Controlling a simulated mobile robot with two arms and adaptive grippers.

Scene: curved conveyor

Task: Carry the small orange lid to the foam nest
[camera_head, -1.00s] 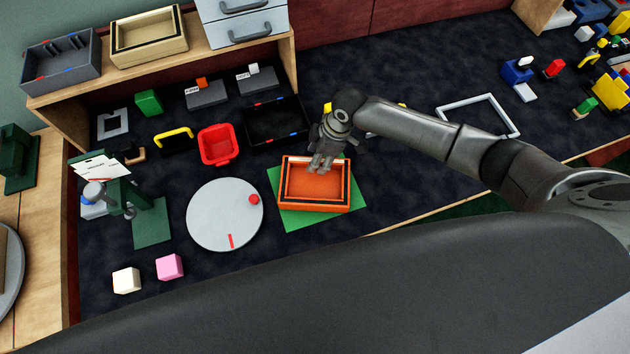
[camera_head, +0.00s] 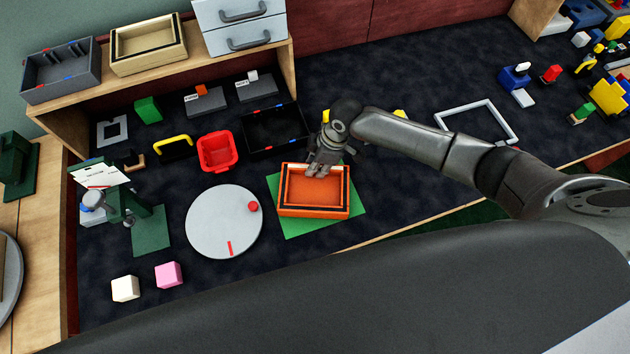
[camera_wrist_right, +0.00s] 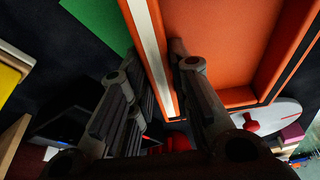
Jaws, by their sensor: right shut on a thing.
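An orange, open rectangular piece (camera_head: 314,211) with a dark line around its inside lies over the green mat (camera_head: 350,206); I take it for the orange lid, though whether it is one part or two nested parts is unclear. My right gripper (camera_head: 319,169) is at its far edge, shut on its wall. In the right wrist view the fingers (camera_wrist_right: 155,100) stand on either side of the pale-topped wall of the orange piece (camera_wrist_right: 215,35). I cannot make out for certain which thing is the foam nest. My left gripper is not in view.
A grey disc (camera_head: 215,225) lies left of the mat. A red bin (camera_head: 216,152) and a black tray (camera_head: 262,146) stand behind. Pink (camera_head: 168,275) and white (camera_head: 125,289) cubes are at front left. A pale frame (camera_head: 510,127) lies right, beyond my arm.

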